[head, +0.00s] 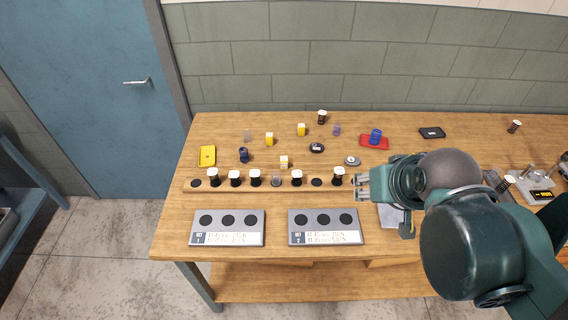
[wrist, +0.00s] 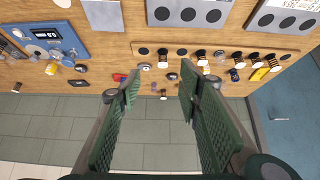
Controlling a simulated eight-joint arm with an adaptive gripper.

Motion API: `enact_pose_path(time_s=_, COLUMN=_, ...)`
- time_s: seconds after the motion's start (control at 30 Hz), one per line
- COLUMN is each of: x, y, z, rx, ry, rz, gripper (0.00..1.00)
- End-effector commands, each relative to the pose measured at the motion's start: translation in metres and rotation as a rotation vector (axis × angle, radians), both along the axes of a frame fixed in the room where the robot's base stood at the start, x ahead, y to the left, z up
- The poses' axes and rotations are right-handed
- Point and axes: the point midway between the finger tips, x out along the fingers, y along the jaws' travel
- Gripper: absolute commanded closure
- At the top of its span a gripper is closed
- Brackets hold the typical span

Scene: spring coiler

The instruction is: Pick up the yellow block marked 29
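Three small yellow blocks stand on the wooden table in the head view: one left of centre (head: 269,139), one farther back (head: 301,129), and a paler one nearer the rack (head: 284,161). Their markings are too small to read, so I cannot tell which is 29. My gripper (head: 362,184) is in the air above the table, right of the blocks and near the right end of the rack. In the wrist view my gripper (wrist: 158,88) shows two green fingers spread apart with nothing between them.
A wooden rack (head: 225,186) holds several black-and-white spools. Two grey trays (head: 253,239) (head: 297,240) with black recesses lie in front. A yellow tray (head: 207,155) is at left, and a red tray (head: 366,143) bears a blue spool (head: 376,135). Small spools and discs stand around the blocks.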

Motion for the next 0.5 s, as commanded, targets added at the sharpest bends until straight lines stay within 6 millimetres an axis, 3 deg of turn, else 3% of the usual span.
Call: enact_pose_path(time_s=0.5, x=0.010, y=0.004, z=0.005, rx=0.029, ry=0.016, rz=-0.031, gripper=0.65)
